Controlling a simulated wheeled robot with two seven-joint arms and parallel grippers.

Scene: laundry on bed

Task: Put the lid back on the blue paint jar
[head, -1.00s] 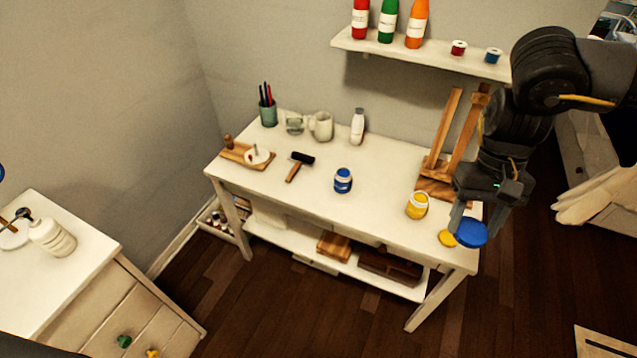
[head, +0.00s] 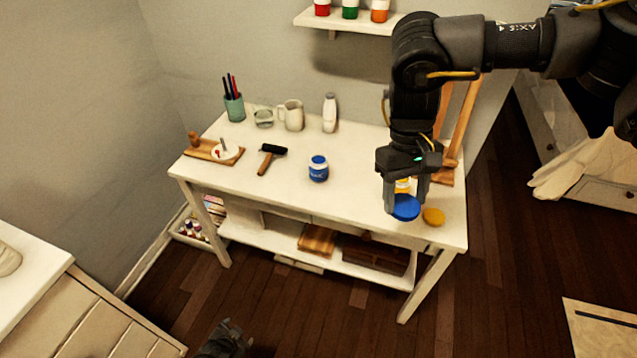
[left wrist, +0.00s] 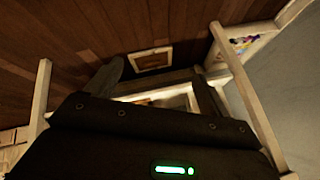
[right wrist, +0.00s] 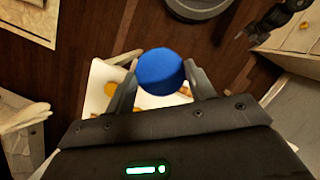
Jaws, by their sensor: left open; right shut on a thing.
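The blue paint jar (head: 318,168) stands upright and open-topped or pale-topped, too small to tell, on the middle of the white table. My right gripper (head: 405,198) is shut on the round blue lid (head: 405,208), over the table's right part, to the right of the jar and apart from it. In the right wrist view the blue lid (right wrist: 160,72) sits between both fingertips. My left gripper (head: 226,340) shows dark at the bottom edge of the head view, low in front of the table, open and away from the jar.
A yellow jar (head: 403,185) is partly hidden behind my right gripper; a yellow lid (head: 433,216) lies beside it. A black-headed roller (head: 270,157) lies left of the blue jar. A white bottle (head: 330,113) and mug (head: 292,115) stand behind. An easel (head: 460,125) stands at right.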

